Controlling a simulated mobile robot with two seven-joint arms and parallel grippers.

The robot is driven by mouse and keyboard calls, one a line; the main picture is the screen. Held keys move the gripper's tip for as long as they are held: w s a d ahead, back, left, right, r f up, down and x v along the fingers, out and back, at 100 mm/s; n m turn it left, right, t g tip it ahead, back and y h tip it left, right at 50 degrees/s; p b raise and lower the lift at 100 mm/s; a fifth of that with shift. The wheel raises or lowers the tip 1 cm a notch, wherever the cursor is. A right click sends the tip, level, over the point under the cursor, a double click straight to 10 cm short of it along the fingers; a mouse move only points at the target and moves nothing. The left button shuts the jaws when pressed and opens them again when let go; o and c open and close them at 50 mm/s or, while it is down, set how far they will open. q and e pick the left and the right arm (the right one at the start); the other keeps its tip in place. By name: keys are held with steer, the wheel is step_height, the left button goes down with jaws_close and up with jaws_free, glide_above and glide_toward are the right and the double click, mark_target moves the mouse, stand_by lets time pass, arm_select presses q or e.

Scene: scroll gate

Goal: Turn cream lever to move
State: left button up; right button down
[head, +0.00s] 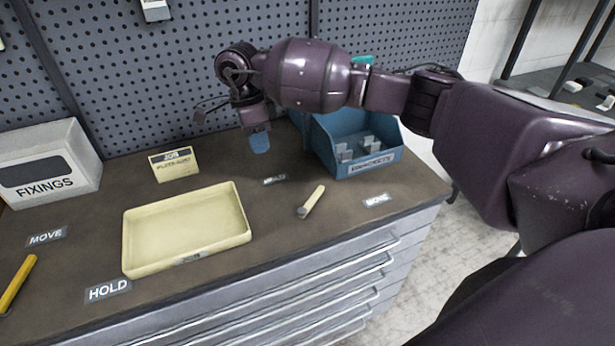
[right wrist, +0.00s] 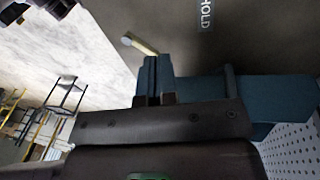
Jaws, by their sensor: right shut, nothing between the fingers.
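The cream lever (head: 314,198) sits on the brown bench top, its grey pivot end towards the front and its cream arm angled to the back right. It also shows in the right wrist view (right wrist: 142,46). A MOVE label (head: 377,200) lies to its right; a small label (head: 274,180) lies to its back left, with HOLD (right wrist: 206,15) legible in the right wrist view. My right gripper (head: 260,143) is shut and empty, its blue fingertips (right wrist: 154,72) together, above the bench behind and left of the lever and apart from it. My left gripper is out of view.
A blue bin (head: 388,161) with grey parts stands behind the lever. A yellow lever (head: 18,284) and a FIXINGS box (head: 50,160) are far left. A pegboard (head: 120,80) backs the bench.

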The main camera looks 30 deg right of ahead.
mark_target(319, 194)
steer(key=d+f+m, duration=0.2)
steer(key=f+m, duration=0.1)
steer(key=f, duration=0.1)
steer(key=s+d+f+m+g+h, duration=0.1)
steer(key=d+f+m, duration=0.1)
steer(key=f+m, duration=0.1)
steer(key=s+d+f+m+p, duration=0.1)
steer(key=d+f+m, duration=0.1)
steer(key=f, duration=0.3)
steer(key=shift+f+m+g+h, duration=0.15)
steer(key=shift+m+g+h, duration=0.2)
steer(key=shift+m, duration=0.55)
steer(key=s, duration=0.1)
steer(key=d+p, duration=0.1)
steer(key=s, duration=0.1)
steer(key=shift+s+d+r, duration=0.2)
steer(key=shift+s+d, duration=0.05)
steer(key=shift+s, duration=0.1)
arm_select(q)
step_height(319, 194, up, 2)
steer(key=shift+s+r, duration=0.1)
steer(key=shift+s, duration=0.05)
arm_select(e)
steer(key=shift+s+d+f, duration=0.1)
steer(key=shift+s+d, duration=0.1)
steer(key=shift+s, duration=0.1)
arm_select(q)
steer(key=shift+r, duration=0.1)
